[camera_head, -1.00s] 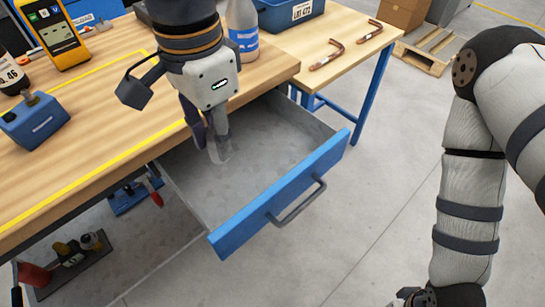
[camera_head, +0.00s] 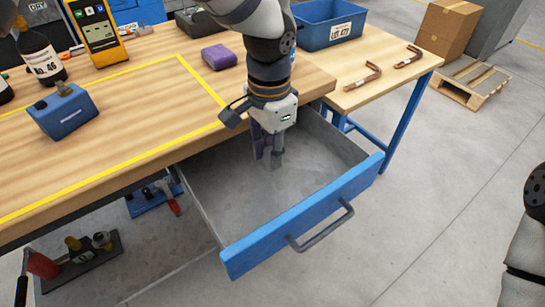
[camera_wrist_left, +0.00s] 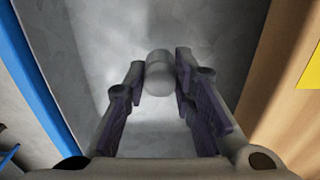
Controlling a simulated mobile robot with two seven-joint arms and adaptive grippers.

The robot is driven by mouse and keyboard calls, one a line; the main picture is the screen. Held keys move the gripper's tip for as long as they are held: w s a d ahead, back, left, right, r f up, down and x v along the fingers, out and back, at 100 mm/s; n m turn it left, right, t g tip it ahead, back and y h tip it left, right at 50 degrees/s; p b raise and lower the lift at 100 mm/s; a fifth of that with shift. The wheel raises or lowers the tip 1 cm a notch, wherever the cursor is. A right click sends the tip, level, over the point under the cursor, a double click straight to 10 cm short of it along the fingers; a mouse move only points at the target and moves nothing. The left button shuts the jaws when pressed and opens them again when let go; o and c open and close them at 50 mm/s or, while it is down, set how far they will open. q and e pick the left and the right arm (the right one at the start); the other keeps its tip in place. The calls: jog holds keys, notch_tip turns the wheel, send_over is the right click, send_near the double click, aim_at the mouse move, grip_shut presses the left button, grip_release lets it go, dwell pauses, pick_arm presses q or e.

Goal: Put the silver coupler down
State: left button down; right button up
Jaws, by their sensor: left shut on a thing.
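The silver coupler (camera_wrist_left: 159,73) is a short pale grey cylinder, seen between the fingertips in the left wrist view. My left gripper (camera_head: 268,158) points down inside the open drawer and is shut on the coupler; it also shows in the left wrist view (camera_wrist_left: 159,85). In the head view the fingers largely hide the coupler. The grey drawer floor (camera_wrist_left: 105,60) lies below it; I cannot tell whether the coupler touches it. My right gripper is out of view; only part of my right arm shows at the right edge.
The drawer's blue front (camera_head: 300,218) has a grey handle (camera_head: 322,228). The drawer floor around my gripper is bare. The wooden workbench (camera_head: 130,135) overhangs its back left side.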

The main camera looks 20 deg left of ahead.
aim_at(270, 176)
pick_arm(q)
jog(key=f, duration=0.3)
jog(key=shift+w+a+f, duration=0.1)
jog(key=shift+w+f, duration=0.15)
jog(key=shift+f, duration=0.1)
jog(key=shift+r, duration=0.1)
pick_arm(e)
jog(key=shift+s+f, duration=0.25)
pick_arm(q)
jog(key=c, duration=1.3)
grip_release()
jog(key=shift+f, duration=0.2)
jog(key=shift+c, duration=0.2)
notch_tip(270, 176, up, 12)
jog(key=shift+r+p, duration=0.25)
jog(key=shift+p, duration=0.2)
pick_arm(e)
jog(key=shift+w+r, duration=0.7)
pick_arm(q)
jog(key=shift+f, duration=0.1)
